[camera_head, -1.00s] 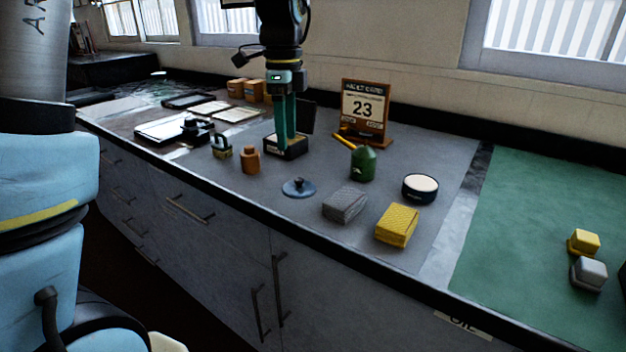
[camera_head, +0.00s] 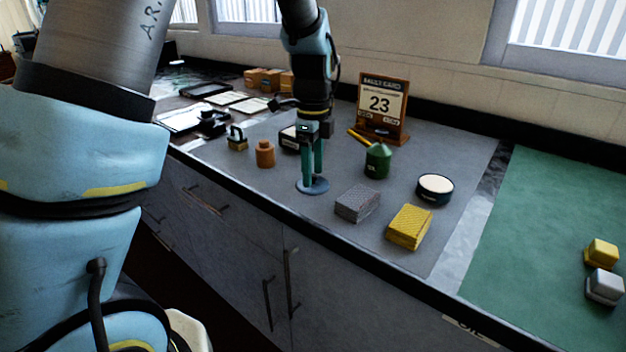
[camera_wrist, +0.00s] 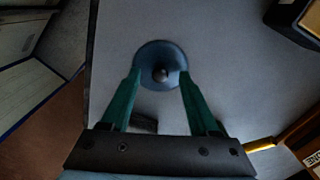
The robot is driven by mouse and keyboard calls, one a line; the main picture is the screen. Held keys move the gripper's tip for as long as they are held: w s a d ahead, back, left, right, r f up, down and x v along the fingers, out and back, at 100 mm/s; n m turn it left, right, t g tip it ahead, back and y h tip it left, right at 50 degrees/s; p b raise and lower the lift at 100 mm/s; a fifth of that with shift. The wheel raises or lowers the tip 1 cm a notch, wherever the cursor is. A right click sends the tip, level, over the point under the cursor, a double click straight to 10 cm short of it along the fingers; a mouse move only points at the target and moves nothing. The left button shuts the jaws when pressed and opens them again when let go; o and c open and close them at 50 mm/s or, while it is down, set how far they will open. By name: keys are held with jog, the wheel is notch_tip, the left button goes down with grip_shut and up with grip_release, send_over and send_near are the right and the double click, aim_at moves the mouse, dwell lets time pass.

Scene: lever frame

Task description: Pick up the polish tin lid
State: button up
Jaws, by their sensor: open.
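The polish tin lid is a flat blue-grey disc (camera_head: 313,189) with a small dark knob, lying on the grey mat near the counter's front edge. In the wrist view the lid (camera_wrist: 158,51) and its round knob show between and just beyond the fingers. My gripper (camera_head: 312,180) points down over the lid with its green fingers open and empty. In the wrist view my gripper (camera_wrist: 159,76) has one finger on each side of the knob, overlapping the disc's edges in the picture. I cannot tell whether the fingertips touch it. A round dark tin (camera_head: 435,190) with a cream top stands to the right.
A grey block (camera_head: 357,203) and yellow block (camera_head: 409,228) lie right of the lid. A green can (camera_head: 377,162) and calendar (camera_head: 382,105) stand behind. An orange-brown bottle (camera_head: 265,153) stands left. The grey mat (camera_head: 450,225) is bare at right.

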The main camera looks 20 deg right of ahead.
jog(key=shift+f, duration=0.2)
grip_shut()
dwell(0.4)
